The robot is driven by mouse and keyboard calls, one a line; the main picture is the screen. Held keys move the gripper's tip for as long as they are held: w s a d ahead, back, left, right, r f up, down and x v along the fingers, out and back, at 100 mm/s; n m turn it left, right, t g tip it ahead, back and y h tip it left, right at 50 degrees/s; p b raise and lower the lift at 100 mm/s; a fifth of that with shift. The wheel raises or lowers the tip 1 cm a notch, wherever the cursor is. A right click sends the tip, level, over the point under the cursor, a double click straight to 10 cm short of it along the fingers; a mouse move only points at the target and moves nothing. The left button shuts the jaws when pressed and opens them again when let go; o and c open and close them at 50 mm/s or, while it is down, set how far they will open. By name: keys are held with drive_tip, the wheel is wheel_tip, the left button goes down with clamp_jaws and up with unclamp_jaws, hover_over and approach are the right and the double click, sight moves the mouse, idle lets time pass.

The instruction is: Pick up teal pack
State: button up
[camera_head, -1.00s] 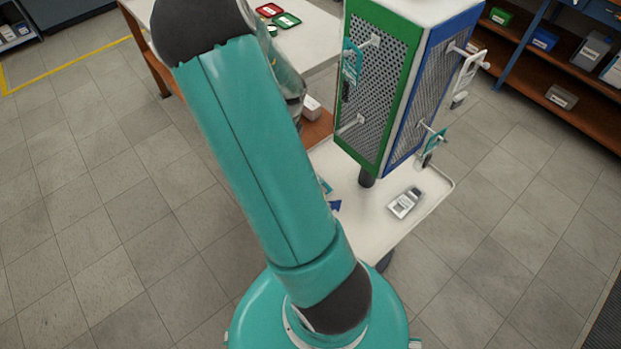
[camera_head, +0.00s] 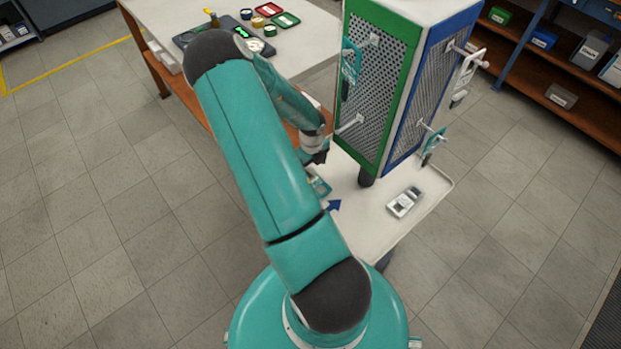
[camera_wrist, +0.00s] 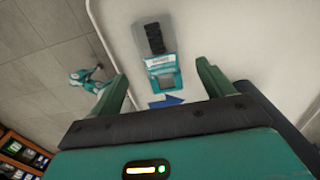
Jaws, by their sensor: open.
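A teal pack (camera_head: 320,186) lies on the white tray top (camera_head: 372,222), partly hidden by my arm in the head view. In the wrist view the pack (camera_wrist: 163,72) shows a clear upper part with a black ribbed piece, and a teal lower part with a grey square. My gripper (camera_wrist: 162,74) is open and empty, with one teal finger to each side of the pack in the picture. I cannot tell how far the fingertips are above it. In the head view my gripper (camera_head: 319,158) hangs over the tray's left side, close to the pack.
A blue arrow (camera_head: 333,205) marks the tray beside the pack. A perforated green-and-blue rack (camera_head: 378,90) stands at the tray's back, with packs hanging on its pegs. A grey-white device (camera_head: 405,202) lies to the right. A table (camera_head: 310,38) with small coloured trays stands behind.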

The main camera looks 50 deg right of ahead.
sight(311, 177)
drive_tip(key=shift+w+f, duration=0.2)
drive_tip(key=shift+f, duration=2.45)
drive_tip(key=shift+c, duration=0.2)
drive_tip(key=c, duration=1)
